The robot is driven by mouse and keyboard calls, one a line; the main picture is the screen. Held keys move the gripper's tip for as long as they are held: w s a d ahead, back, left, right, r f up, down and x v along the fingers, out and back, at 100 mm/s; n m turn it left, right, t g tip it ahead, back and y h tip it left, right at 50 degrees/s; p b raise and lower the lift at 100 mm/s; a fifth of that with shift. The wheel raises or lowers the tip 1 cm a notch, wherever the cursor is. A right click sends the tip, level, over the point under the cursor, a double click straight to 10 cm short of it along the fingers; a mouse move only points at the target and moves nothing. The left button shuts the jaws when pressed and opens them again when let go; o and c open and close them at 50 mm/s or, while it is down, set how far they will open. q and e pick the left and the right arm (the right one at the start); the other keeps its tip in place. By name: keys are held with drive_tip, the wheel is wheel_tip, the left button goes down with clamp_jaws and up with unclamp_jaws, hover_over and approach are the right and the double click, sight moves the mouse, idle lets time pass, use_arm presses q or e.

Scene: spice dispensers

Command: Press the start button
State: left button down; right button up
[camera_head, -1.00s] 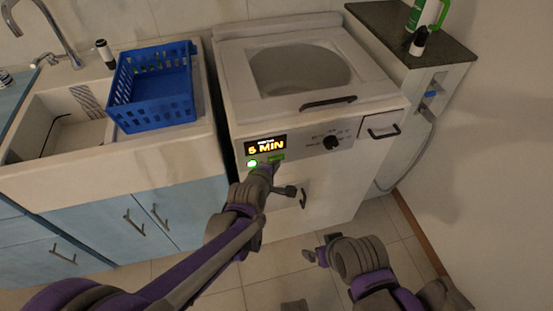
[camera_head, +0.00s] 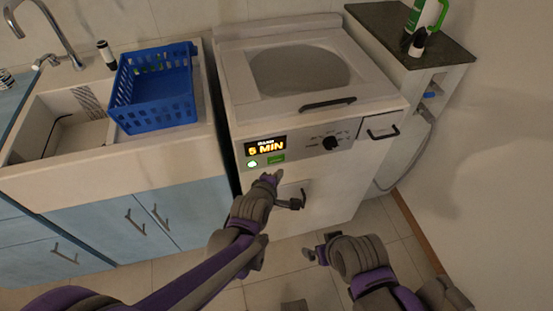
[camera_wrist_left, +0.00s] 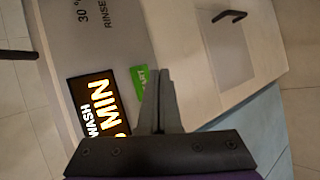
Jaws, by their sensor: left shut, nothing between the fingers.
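The washing machine (camera_head: 307,105) has a front panel with a lit display (camera_head: 265,146) reading "5 MIN". Under the display are a round pale-green light (camera_head: 252,164) and a green start button (camera_head: 276,158). In the left wrist view, the green start label (camera_wrist_left: 139,82) shows beside the display (camera_wrist_left: 99,104), which reads "WASH" above the minutes. My left gripper (camera_head: 278,174) is shut and empty, just below the start button in the head view. Its fingers (camera_wrist_left: 158,80) partly cover the label's edge in the wrist view. My right gripper (camera_head: 313,252) hangs low, its jaws unclear.
A dark knob (camera_head: 330,143) sits on the panel's right. A blue basket (camera_head: 153,88) stands on the sink counter at left. The floor in front is clear.

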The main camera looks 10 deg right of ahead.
use_arm(q)
drive_tip(key=s, duration=0.3)
drive_tip(key=shift+d, duration=0.1)
use_arm(e)
drive_tip(key=shift+r, duration=0.4)
idle(0.4)
use_arm(q)
drive_tip(key=s+a+r+m+y, duration=0.2)
drive_tip(key=a+m, duration=0.1)
drive_tip(key=a, duration=0.7)
drive_tip(key=s+a+m+g+y, duration=0.45)
drive_tip(key=s+a+m, duration=0.55)
drive_tip(key=s+a, duration=0.95)
drive_tip(key=w+r+p, duration=0.3)
drive_tip(key=r+p, duration=1)
drive_tip(key=shift+r, duration=0.4)
use_arm(e)
wheel_tip(320, 180, up, 14)
drive_tip(key=w, duration=0.2)
drive_tip(key=shift+t, duration=0.3)
